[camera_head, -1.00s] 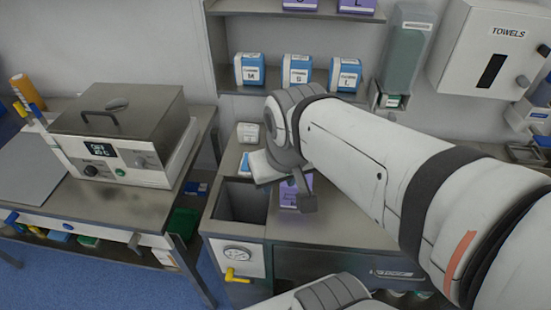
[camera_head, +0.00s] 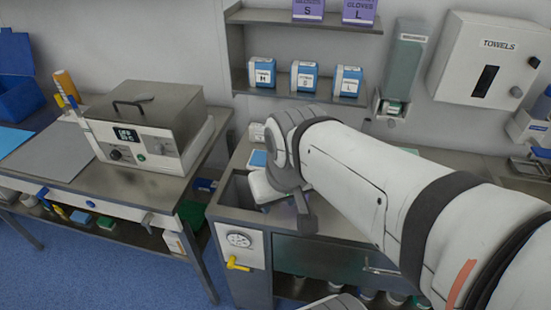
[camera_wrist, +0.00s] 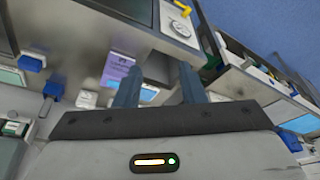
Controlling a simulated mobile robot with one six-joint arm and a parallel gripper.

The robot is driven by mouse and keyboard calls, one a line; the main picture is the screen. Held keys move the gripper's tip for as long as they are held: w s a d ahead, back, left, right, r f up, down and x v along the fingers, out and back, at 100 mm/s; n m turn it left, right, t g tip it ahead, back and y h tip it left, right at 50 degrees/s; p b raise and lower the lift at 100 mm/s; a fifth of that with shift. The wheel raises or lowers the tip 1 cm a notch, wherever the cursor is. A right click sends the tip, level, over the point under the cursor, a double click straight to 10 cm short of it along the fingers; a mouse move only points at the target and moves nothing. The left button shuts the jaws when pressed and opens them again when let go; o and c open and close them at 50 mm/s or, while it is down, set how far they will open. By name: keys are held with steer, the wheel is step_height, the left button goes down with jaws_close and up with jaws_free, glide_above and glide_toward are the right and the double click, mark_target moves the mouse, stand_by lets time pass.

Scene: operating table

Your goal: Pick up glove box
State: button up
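A purple box (camera_wrist: 117,66) with a white label stands on the counter in the wrist view, partly behind my left finger. It is hidden behind my arm in the head view. Two more purple boxes, one marked S (camera_head: 308,9) and one marked L (camera_head: 359,11), stand on the top shelf and are cut off by the picture edge. My gripper (camera_wrist: 160,75) is open, with its two fingers apart and nothing seen between them. In the head view it is over the counter near the sink, mostly hidden by my wrist.
Blue-white boxes M (camera_head: 262,72), S (camera_head: 304,76) and L (camera_head: 347,81) stand on the lower shelf (camera_head: 300,96). A sink basin (camera_head: 237,190) is left of my gripper. A steel bath (camera_head: 150,130) stands on the left table. A towel dispenser (camera_head: 490,60) hangs at right.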

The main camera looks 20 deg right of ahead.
steer(key=shift+o, duration=0.8)
steer(key=shift+w+a, duration=0.1)
steer(key=shift+a, duration=0.05)
steer(key=o, duration=0.8)
steer(key=w+d+f+m+b, duration=0.1)
steer(key=w+d+f, duration=0.1)
steer(key=w, duration=0.2)
steer(key=w+d+f+m+h+b, duration=0.1)
steer(key=w+d+f, duration=0.1)
steer(key=w, duration=0.1)
steer(key=w+d+f+m+b, duration=0.1)
steer(key=w+d+f+m, duration=0.1)
steer(key=w+d, duration=0.1)
steer(key=shift+w+h+b, duration=0.3)
steer(key=shift+w, duration=0.55)
steer(key=shift+c, duration=0.2)
steer(key=o, duration=0.5)
steer(key=w+d+f+m, duration=0.1)
steer(key=w+d+f, duration=0.1)
steer(key=w+d+f+m+b, duration=0.1)
steer(key=w, duration=0.1)
steer(key=w+d+f, duration=0.2)
steer(key=shift+w+d+f+m+h, duration=0.3)
steer(key=shift+w+f+m+h, duration=0.05)
steer(key=shift+w+m+h, duration=0.05)
steer(key=shift+x, duration=3.6)
